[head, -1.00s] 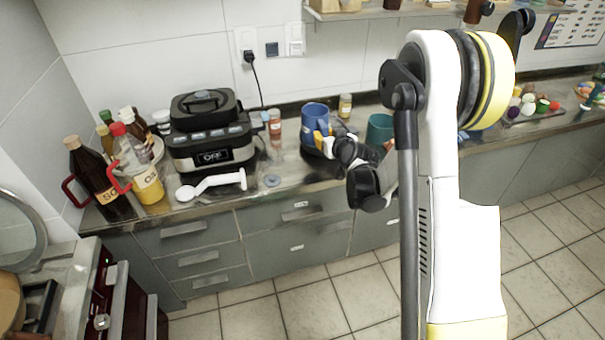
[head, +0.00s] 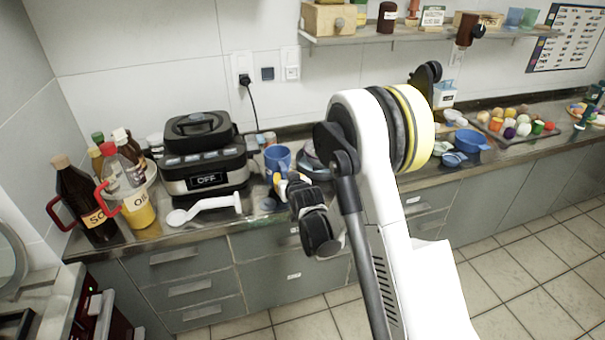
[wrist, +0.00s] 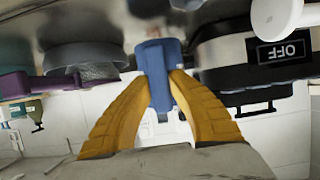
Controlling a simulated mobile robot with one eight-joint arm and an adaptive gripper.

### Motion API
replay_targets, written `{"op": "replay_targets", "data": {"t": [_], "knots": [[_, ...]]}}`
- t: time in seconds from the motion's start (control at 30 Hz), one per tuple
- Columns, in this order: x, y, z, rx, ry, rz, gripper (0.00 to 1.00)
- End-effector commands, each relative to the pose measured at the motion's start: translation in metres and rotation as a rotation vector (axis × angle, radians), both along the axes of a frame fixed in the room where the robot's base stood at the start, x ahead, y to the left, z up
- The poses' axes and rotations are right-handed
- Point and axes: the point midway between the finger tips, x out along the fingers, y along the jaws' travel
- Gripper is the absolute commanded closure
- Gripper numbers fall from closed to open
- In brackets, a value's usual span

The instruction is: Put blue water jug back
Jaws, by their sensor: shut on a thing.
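The blue water jug (head: 277,157) is over the counter just right of the black appliance. My gripper (head: 284,181) is at its near side and is shut on it. In the wrist view, the two yellow fingers press from both sides on a narrow blue part of the jug (wrist: 160,62), which looks like its handle. Whether the jug's base touches the counter is hidden in both views.
The black appliance marked OFF (head: 206,155) stands close left of the jug, with a white-handled tool (head: 205,208) before it. Bottles (head: 85,200) crowd the left corner. Bowls (head: 470,142) and a produce tray (head: 515,128) lie right. A shelf (head: 400,35) hangs above.

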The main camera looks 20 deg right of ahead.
Motion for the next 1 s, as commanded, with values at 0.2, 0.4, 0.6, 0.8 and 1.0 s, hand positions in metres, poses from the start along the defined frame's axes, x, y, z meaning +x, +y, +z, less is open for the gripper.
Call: {"op": "replay_targets", "data": {"t": [0.2, 0.4, 0.6, 0.8, 1.0], "knots": [[0.001, 0.001, -0.033, 0.001, -0.001, -0.001, 1.0], [0.0, 0.001, -0.036, 0.001, 0.0, 0.0, 1.0], [0.0, 0.001, -0.036, 0.001, 0.0, 0.0, 0.64], [0.0, 0.001, -0.036, 0.001, 0.0, 0.0, 0.61], [0.0, 0.001, -0.039, 0.001, 0.0, 0.0, 0.61]]}}
